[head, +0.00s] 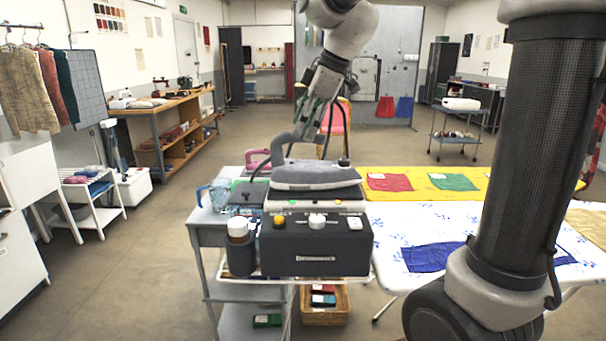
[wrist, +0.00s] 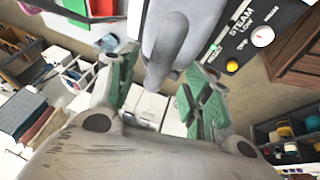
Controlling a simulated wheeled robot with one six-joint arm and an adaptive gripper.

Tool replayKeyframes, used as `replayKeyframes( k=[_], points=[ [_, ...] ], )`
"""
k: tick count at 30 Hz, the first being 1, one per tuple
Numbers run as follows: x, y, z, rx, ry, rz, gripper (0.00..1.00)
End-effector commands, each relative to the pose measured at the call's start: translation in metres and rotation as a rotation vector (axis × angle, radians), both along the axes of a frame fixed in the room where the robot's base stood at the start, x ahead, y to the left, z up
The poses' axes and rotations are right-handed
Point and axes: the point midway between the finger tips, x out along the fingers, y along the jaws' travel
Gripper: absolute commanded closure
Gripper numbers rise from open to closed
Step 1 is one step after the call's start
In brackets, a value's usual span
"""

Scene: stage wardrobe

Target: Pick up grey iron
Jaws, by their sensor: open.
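The grey iron (head: 318,176) rests on top of a dark steam station (head: 315,245) on the grey cart (head: 205,236). Its curved grey handle rises at the left end. My gripper (head: 318,112) is above the iron, pointing down close to the handle. In the wrist view, my open gripper (wrist: 152,92) has green-padded fingers on either side of a grey part of the iron (wrist: 172,40). I cannot tell whether a finger touches it. The station's panel, marked STEAM, shows at the top right there.
A pink-handled iron (head: 257,158) and a blue handled item (head: 203,194) stand behind and left on the cart. An ironing board (head: 390,215) with folded cloths lies to the right. A basket (head: 325,303) is below.

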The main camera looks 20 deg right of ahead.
Motion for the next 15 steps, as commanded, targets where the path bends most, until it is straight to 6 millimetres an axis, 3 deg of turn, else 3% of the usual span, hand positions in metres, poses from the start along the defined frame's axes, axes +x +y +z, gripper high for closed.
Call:
replayKeyframes(
  k=[6, 15],
  points=[
    [0.011, 0.012, -0.030, -0.001, 0.005, 0.000, 0.50],
    [0.013, 0.014, -0.035, 0.000, 0.002, -0.001, 0.50]
  ],
)
